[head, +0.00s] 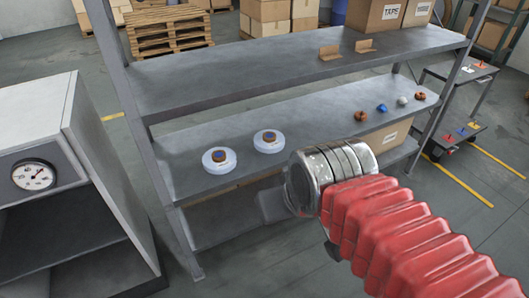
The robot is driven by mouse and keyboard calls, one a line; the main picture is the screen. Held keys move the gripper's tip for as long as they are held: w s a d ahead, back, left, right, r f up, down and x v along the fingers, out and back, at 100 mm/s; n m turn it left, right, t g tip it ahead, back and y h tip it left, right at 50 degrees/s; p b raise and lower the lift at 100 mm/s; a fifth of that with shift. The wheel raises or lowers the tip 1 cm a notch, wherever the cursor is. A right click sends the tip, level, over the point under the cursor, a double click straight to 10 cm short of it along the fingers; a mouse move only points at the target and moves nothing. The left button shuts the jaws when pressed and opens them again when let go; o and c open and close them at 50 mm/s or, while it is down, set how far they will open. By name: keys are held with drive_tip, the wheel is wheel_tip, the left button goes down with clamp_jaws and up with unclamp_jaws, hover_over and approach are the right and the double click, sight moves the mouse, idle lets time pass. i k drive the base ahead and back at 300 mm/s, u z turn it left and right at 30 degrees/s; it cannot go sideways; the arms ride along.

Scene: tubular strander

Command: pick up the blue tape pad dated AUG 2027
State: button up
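Two pale, flat round pads lie on the middle shelf. The left pad (219,160) and the right pad (268,141) each have a small brown and blue centre. They lie side by side, apart from each other. No date can be read on either, so I cannot tell which is AUG 2027. My arm, with a red bellows and silver joint, reaches in from the lower right, in front of the shelf. A grey part behind the joint, right below the right pad, may be my gripper. Its fingers cannot be made out.
Small brown, blue (381,107) and white (402,100) items sit along the shelf's right. Two brown angled pieces (330,52) and cartons (376,14) are on the upper shelf (205,74). A grey cabinet with a gauge (33,175) stands left; a cart (462,75) stands right.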

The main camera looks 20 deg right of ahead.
sight(266, 141)
drive_tip(key=z, duration=0.75)
drive_tip(key=i, duration=1.3)
drive_tip(key=u, duration=1)
